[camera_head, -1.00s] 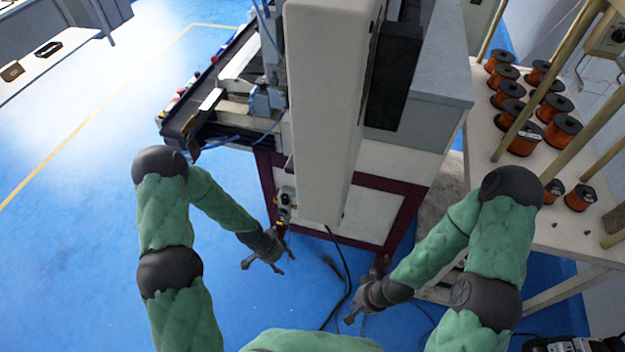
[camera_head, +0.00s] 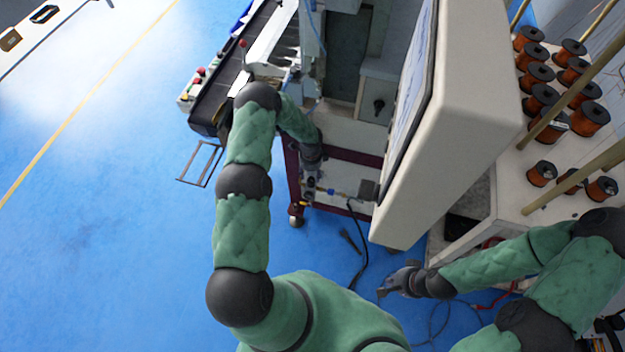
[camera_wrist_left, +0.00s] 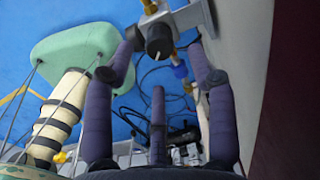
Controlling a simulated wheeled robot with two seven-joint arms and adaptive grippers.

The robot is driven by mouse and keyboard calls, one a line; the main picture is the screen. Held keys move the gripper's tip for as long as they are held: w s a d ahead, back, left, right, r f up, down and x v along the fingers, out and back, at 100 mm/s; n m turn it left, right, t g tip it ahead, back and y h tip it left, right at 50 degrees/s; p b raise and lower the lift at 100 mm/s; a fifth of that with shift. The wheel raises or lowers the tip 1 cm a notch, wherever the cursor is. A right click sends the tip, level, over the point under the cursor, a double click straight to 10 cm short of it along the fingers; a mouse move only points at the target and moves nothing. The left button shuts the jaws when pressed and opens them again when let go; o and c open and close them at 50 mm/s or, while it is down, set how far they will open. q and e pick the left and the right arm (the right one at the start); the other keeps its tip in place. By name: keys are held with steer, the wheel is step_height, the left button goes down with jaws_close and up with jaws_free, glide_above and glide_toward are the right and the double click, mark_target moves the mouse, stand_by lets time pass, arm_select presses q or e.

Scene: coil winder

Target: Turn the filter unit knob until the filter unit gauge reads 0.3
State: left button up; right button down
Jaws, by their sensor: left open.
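The filter unit (camera_head: 310,190) is a small metal fitting low on the machine's side, with brass and blue parts beside it. In the left wrist view its grey metal body (camera_wrist_left: 182,18) is at the top, and a dark round knob (camera_wrist_left: 158,40) faces me. My left gripper (camera_wrist_left: 163,52) is open, with its fingertips on both sides of the knob; contact cannot be told. In the head view my left gripper (camera_head: 312,168) is at the unit, partly hidden by its own wrist. I cannot make out the gauge or its reading. My right gripper (camera_head: 388,290) hangs low, away from the unit.
A large white cabinet panel (camera_head: 465,110) stands to the right of the unit. The conveyor (camera_head: 222,100) is at the upper left. A table (camera_head: 510,185) with copper wire spools is at the right. Cables (camera_head: 358,250) lie on the blue floor; the floor at left is clear.

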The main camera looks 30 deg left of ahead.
mark_target(311, 179)
arm_select(q)
steer(key=shift+f+b, duration=0.4)
steer(key=shift+f, duration=2.35)
jaws_close()
